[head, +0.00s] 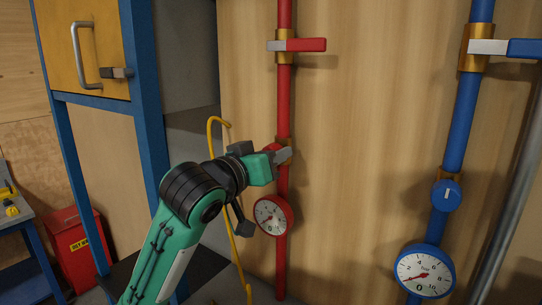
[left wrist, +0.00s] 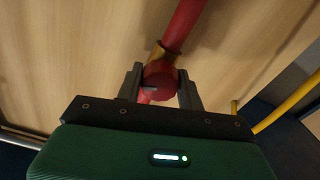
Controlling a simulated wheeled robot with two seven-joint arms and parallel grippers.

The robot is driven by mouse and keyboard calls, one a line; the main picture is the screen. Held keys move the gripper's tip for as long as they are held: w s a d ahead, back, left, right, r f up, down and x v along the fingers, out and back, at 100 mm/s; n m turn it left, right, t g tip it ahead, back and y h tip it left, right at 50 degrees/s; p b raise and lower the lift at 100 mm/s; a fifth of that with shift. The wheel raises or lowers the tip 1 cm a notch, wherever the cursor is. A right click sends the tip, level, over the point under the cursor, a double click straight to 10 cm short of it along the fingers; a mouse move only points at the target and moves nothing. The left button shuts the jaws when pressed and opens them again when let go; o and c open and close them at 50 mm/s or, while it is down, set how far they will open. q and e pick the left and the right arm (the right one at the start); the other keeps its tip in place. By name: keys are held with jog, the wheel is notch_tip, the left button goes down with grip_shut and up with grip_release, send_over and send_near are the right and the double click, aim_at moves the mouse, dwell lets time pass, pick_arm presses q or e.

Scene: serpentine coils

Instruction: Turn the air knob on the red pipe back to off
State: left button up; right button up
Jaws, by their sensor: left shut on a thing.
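The red pipe (head: 283,95) runs upright on the wooden wall in the head view. The small red air knob (head: 271,148) sits on it above the red gauge, mostly hidden behind my left gripper (head: 284,156). In the left wrist view the round red knob (left wrist: 160,74) is between the two dark fingers of my left gripper (left wrist: 161,88), which are shut on its sides. A dark and light mark shows on the knob's face, too small to read as a setting. The red gauge (head: 272,215) hangs just below, its needle near 0. My right gripper is not in view.
A red lever handle (head: 306,45) sticks out to the right higher on the red pipe. A blue pipe (head: 466,110) with its own knob (head: 446,195) and gauge (head: 424,271) stands to the right. A yellow hose (head: 213,130) hangs behind my left arm. A blue-framed cabinet (head: 147,90) stands left.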

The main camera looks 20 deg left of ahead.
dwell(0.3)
pick_arm(q)
jog(key=shift+o, duration=0.9)
jog(key=n, duration=0.3)
jog(key=shift+n, duration=0.3)
jog(key=shift+o, duration=0.7)
jog(key=shift+d+n, duration=0.1)
jog(key=shift+n, duration=0.6)
jog(key=shift+o, duration=0.2)
jog(key=shift+n, duration=0.9)
jog(key=shift+f+n, duration=0.1)
jog(key=shift+n, duration=1.5)
